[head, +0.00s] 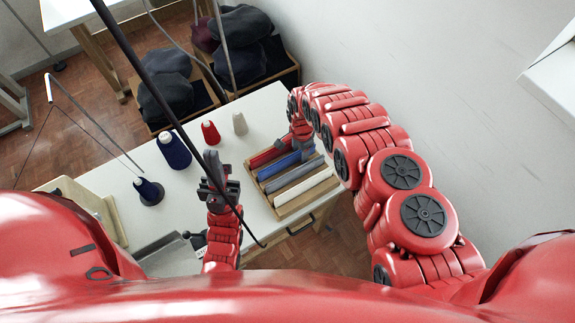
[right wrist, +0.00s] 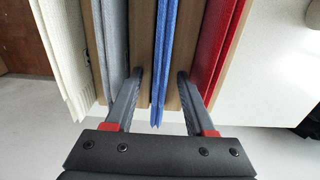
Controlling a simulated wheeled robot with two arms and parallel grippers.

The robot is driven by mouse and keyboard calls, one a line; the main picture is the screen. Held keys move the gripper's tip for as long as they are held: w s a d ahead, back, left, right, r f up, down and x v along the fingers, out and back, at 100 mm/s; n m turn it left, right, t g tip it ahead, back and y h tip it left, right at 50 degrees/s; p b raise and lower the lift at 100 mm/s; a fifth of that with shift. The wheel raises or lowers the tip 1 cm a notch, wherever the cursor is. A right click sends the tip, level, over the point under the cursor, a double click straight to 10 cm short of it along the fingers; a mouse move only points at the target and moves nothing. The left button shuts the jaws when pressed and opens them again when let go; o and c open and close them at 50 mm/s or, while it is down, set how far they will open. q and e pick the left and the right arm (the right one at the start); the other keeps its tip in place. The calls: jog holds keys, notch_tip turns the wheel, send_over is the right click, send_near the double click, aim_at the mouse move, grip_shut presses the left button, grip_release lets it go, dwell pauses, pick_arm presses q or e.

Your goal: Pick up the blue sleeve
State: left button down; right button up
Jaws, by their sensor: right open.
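The blue sleeve (head: 280,166) lies in a wooden rack (head: 309,207) on the table, between a red sleeve and a grey one. In the right wrist view the blue sleeve (right wrist: 165,45) runs between the two fingers of my right gripper (right wrist: 160,80), with a gap on both sides. My right gripper is open and empty. In the head view the right gripper (head: 301,139) is at the far right end of the rack, partly hidden by its own arm. My left gripper (head: 217,170) is left of the rack, above the table; its finger opening is unclear.
The red sleeve (right wrist: 213,45) and grey sleeve (right wrist: 115,40) flank the blue one; a white sleeve (head: 303,192) lies at the near edge. Blue (head: 173,150), red (head: 210,133) and beige (head: 239,124) thread cones stand behind. A dark rod crosses near my left gripper.

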grip_shut()
jog(key=shift+r, duration=0.15)
dwell(0.4)
